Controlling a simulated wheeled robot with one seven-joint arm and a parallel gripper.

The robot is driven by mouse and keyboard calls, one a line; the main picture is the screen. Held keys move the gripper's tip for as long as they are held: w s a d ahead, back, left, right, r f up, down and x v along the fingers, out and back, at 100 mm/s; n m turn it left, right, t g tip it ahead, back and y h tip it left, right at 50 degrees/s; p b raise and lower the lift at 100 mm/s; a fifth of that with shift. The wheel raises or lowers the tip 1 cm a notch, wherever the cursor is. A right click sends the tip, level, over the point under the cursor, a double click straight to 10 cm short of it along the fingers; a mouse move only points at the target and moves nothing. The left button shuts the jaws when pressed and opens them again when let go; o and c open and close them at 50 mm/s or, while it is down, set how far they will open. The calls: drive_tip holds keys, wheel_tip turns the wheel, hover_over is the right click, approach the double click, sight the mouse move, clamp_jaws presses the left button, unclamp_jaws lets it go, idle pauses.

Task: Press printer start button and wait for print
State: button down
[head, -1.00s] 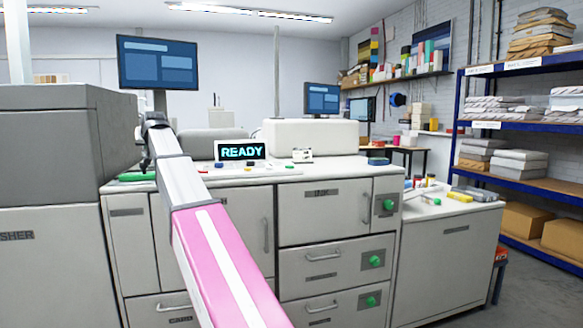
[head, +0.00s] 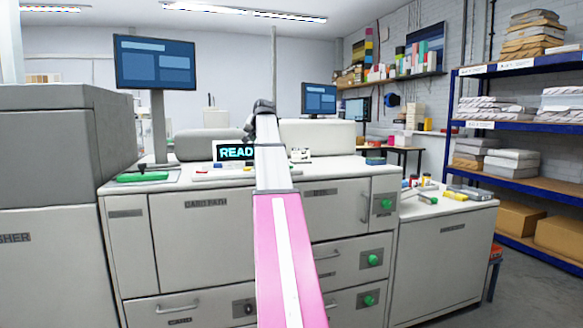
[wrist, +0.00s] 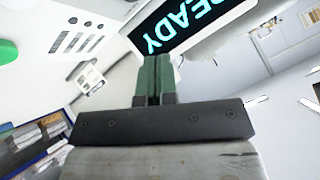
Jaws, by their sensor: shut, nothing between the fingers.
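The printer (head: 205,240) is a wide, light grey cabinet machine. A small display (head: 232,152) stands on its top; its text is partly covered by my arm in the head view. In the wrist view the display (wrist: 185,22) shows upside down and reads "READY", cut off by the frame edge. My gripper (wrist: 152,60), with green fingers, is shut and empty, just in front of the display. A round green button-like disc (wrist: 7,51) shows at the left edge of the wrist view, apart from the fingers. In the head view my arm hides that area.
A grey finisher cabinet (head: 50,250) is at the far left. A lower side counter (head: 445,250) with bottles and tools is at right, then blue shelving (head: 448,135).

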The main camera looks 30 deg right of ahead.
drive_tip(key=s+d+m, duration=0.3)
drive_tip(key=s+d, duration=0.4)
drive_tip(key=d, duration=0.6)
drive_tip(key=shift+s+d+r+g, duration=0.15)
drive_tip(key=shift+s+r+g, duration=0.2)
drive_tip(key=shift+r+g, duration=0.05)
drive_tip(key=shift+f, duration=4.4)
drive_tip(key=shift+f, duration=0.45)
drive_tip(key=shift+f, duration=0.3)
drive_tip(key=shift+r, duration=0.8)
